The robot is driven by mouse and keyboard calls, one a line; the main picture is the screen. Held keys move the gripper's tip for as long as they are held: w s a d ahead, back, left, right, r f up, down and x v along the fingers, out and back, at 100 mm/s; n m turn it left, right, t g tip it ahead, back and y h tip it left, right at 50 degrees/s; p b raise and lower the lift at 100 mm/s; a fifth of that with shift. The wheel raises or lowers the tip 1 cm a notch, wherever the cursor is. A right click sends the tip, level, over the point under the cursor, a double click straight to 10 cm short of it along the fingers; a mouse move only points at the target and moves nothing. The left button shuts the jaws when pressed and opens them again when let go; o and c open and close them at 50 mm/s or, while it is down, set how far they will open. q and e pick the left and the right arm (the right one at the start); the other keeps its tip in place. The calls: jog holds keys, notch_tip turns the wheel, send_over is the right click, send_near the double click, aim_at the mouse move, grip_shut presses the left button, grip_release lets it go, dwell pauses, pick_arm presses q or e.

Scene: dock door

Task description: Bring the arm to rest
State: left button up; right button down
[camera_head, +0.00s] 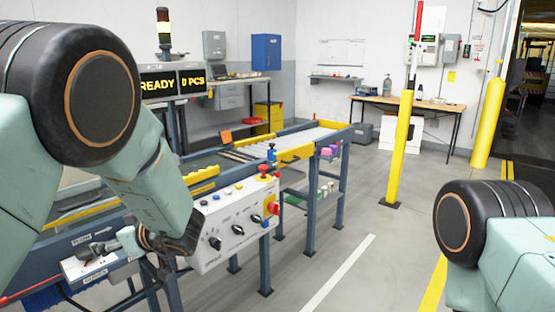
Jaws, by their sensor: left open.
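My left arm (150,185) comes in from the left, large and close, and reaches down to the front of the conveyor. Its dark gripper (165,245) is at the lower end, open, with its fingers partly hidden by the wrist. It sits just left of the white control panel (238,225) in the picture; whether it touches the panel I cannot tell. No object shows in it. My right arm (490,235) shows only as a black joint and pale green links at the lower right; its gripper is out of view.
The roller conveyor (295,140) runs away behind the panel. A display (172,82) reads "READY 0 PCS". A yellow post (398,150) stands right of centre, with a wooden table (440,106) behind. The grey floor (370,265) between my arms is clear.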

pick_arm(q)
jog(key=s+d+f+m+h, duration=0.2)
jog(key=s+f+m+h, duration=0.15)
jog(key=f, duration=0.35)
jog(key=s+d+f+m+t+h, duration=0.1)
jog(key=s+d+f+m+h, duration=0.15)
jog(key=s+f, duration=0.35)
jog(key=s+d+f+m+h, duration=0.2)
jog(key=s+f+m, duration=0.2)
jog(key=f, duration=0.3)
jog(key=s+d+f+g+h, duration=0.1)
jog(key=s+f+g, duration=0.1)
jog(key=s, duration=0.7)
jog(key=s+d+f+m+g+h, duration=0.1)
jog(key=s+f, duration=0.3)
jog(key=s, duration=0.5)
jog(key=s+d+f+m+g+h, duration=0.1)
jog(key=s+d+f+g+h, duration=0.1)
jog(key=s, duration=0.7)
jog(key=shift+d+f+g, duration=0.45)
jog(key=shift+f+g, duration=0.15)
jog(key=shift+g, duration=0.3)
